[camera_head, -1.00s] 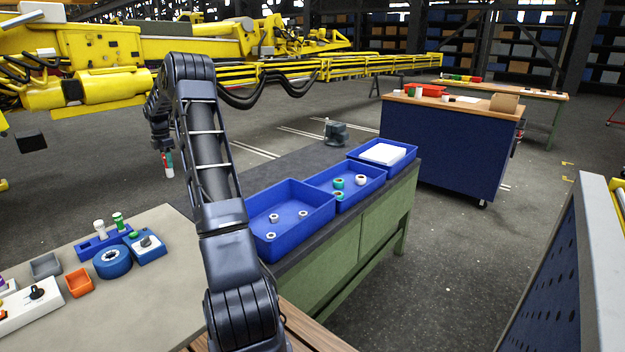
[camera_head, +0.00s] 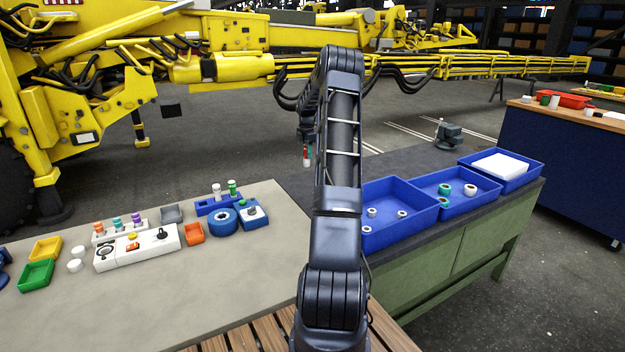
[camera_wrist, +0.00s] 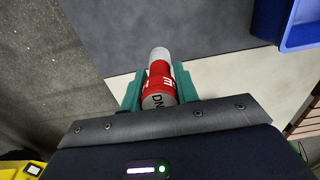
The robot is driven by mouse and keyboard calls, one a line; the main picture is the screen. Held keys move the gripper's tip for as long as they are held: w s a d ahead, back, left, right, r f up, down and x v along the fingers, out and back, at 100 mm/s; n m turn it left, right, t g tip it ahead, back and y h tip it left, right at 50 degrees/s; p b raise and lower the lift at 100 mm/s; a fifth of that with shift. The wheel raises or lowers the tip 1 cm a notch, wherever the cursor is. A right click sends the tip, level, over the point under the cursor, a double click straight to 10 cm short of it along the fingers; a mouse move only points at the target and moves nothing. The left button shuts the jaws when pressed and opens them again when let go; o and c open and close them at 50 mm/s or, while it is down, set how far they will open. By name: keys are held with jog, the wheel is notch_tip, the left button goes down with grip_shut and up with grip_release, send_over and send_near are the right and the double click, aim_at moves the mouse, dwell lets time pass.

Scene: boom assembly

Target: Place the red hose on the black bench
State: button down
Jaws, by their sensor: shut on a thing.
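My gripper (camera_wrist: 158,88) is shut on the red hose (camera_wrist: 161,75), a short red piece with white ends and dark lettering, in the wrist view. In the head view the hose (camera_head: 307,155) hangs upright below my gripper, whose fingers are mostly too small to make out. The black bench (camera_head: 395,160) has a dark top and green cabinet sides, and stands right of centre, partly behind my arm. In the wrist view its dark top (camera_wrist: 130,30) lies beyond the hose. The hose appears raised above the surfaces, near the bench's far left end.
Blue trays (camera_head: 390,238) with small fittings line the bench's front. A dark vise-like device (camera_head: 448,135) stands at its back. A pale table (camera_head: 230,285) with bins and a white control panel (camera_head: 138,247) adjoins on the left. The bench top behind the trays looks clear.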

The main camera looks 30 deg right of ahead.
notch_tip(320, 180, down, 14)
jog(key=shift+r, duration=0.1)
dwell(0.5)
jog(key=c, duration=1.1)
grip_release()
jog(key=shift+f, duration=0.2)
jog(key=shift+o, duration=0.2)
jog(key=shift+r, duration=0.1)
